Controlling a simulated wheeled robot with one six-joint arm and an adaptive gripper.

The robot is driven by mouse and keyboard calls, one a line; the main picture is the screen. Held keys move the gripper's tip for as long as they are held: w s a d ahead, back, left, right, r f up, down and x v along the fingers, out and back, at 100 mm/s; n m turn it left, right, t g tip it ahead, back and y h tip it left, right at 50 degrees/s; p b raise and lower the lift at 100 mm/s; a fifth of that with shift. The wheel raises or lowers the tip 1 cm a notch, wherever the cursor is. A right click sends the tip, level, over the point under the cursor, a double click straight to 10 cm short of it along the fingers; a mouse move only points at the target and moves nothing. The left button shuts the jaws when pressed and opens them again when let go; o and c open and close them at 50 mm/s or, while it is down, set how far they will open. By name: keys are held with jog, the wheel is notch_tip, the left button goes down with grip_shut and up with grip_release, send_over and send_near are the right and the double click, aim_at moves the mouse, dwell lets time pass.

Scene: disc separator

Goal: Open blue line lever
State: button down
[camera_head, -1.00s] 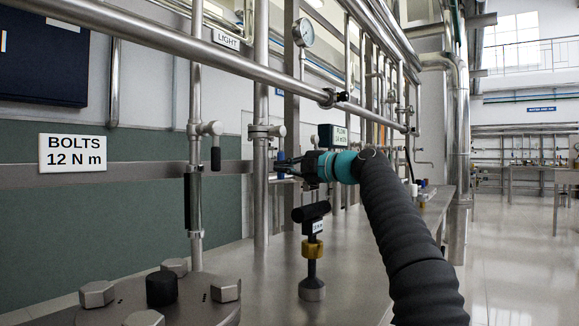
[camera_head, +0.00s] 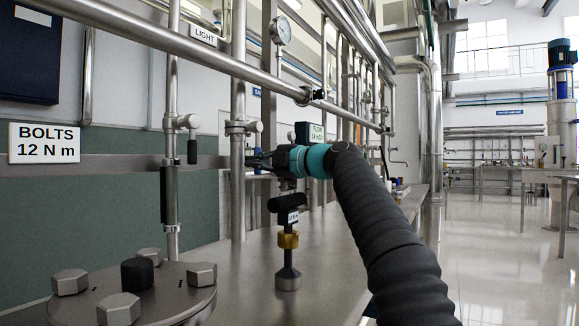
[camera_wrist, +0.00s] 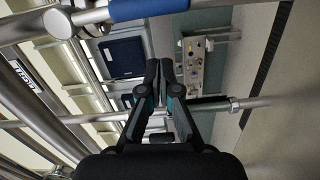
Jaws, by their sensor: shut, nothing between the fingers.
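The blue line lever appears to be the blue sleeve (camera_wrist: 150,8) at the top edge of the wrist view, cut off by the frame. It lies above and beyond my fingertips, apart from them. My gripper (camera_wrist: 158,68) is shut and empty there, with both fingertips together. In the head view my gripper (camera_head: 255,160) points left at the steel pipes, near the upright pipe with the round joint. The lever is mostly hidden behind the gripper in the head view, so its exact gap to the fingers cannot be told.
A black-handled valve (camera_head: 288,205) with a yellow collar stands below my gripper. A long steel rail (camera_head: 190,50) crosses above. A bolted flange (camera_head: 135,290) is at the front left. The metal bench (camera_head: 335,245) is bare around the valve's foot.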

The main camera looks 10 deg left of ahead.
jog(key=s+d+f+m+h+p, duration=0.1)
jog(key=s+d+f+m+h, duration=0.15)
jog(key=d, duration=0.35)
jog(key=s+d+f+m+t+h+p, duration=0.1)
jog(key=s+d+m, duration=0.3)
jog(key=d, duration=0.1)
jog(key=s+d+f+m+h+p, duration=0.1)
jog(key=s+d+f+m+h, duration=0.15)
jog(key=d, duration=0.35)
jog(key=s+d+f+m+h+p, duration=0.3)
jog(key=s+d+f+m+h, duration=0.2)
jog(key=s+d+f+m, duration=0.6)
jog(key=s+d+f+m+g+h+p, duration=0.1)
jog(key=s+d+f+m+h+p, duration=0.3)
jog(key=s+d+f+m, duration=0.6)
jog(key=shift+s+d+f+m+g+h, duration=0.35)
jog(key=shift+s+d+f+h, duration=0.7)
jog(key=shift+s+f, duration=2.7)
jog(key=shift+s+r, duration=0.15)
jog(key=shift+r, duration=0.05)
